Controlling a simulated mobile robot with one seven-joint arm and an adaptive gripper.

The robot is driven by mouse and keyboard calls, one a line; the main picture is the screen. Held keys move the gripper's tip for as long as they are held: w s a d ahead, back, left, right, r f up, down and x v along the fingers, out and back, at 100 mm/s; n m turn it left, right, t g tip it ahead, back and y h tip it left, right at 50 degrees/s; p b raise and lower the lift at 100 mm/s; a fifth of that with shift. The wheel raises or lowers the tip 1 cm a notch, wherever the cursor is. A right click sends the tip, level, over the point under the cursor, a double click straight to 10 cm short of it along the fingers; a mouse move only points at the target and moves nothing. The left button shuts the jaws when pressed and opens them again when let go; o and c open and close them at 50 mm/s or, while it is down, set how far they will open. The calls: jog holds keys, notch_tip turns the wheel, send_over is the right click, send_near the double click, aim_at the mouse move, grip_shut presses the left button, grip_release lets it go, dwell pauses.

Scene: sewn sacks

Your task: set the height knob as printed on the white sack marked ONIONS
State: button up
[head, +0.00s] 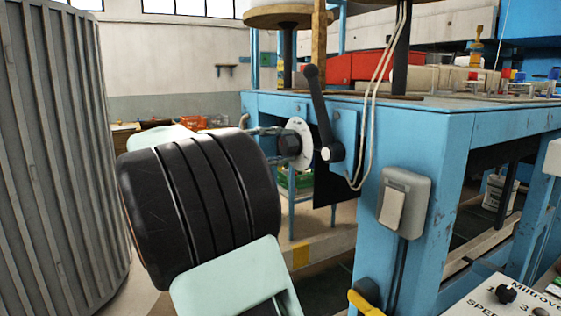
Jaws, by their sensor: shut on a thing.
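A small black knob (290,146) sits in front of a round white dial plate (304,131) at the corner of the blue machine table. The dial's marks are too small to read, and I cannot see a label calling it the height knob. My gripper (280,144) reaches it from the left and is shut on the knob, with one finger above and one below. My black and pale green arm hides much of the lower left. I cannot make out a white sack marked ONIONS in this view.
A black lever (317,100) stands just right of the dial, with pale cords (374,90) hanging beside it. A grey switch box (404,203) is on the table leg. A ribbed grey drum (60,150) fills the left.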

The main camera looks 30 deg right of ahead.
jog(key=m+b, duration=0.4)
jog(key=b, duration=0.1)
jog(key=shift+f+m, duration=0.3)
jog(key=m+b, duration=0.3)
jog(key=b, duration=0.1)
jog(key=shift+m, duration=0.3)
jog(key=m+b, duration=0.3)
jog(key=shift+r+m+b, duration=0.1)
jog(key=shift+m+b, duration=0.2)
jog(key=shift+b, duration=0.1)
jog(key=shift+r+m+b, duration=0.2)
jog(key=shift+m+b, duration=1.2)
jog(key=shift+m, duration=0.2)
jog(key=shift+r, duration=0.1)
jog(key=o, duration=1.1)
jog(key=shift+o, duration=0.2)
jog(key=shift+a, duration=0.15)
jog(key=a, duration=1.1)
jog(key=shift+w+a, duration=0.3)
jog(key=shift+a, duration=0.1)
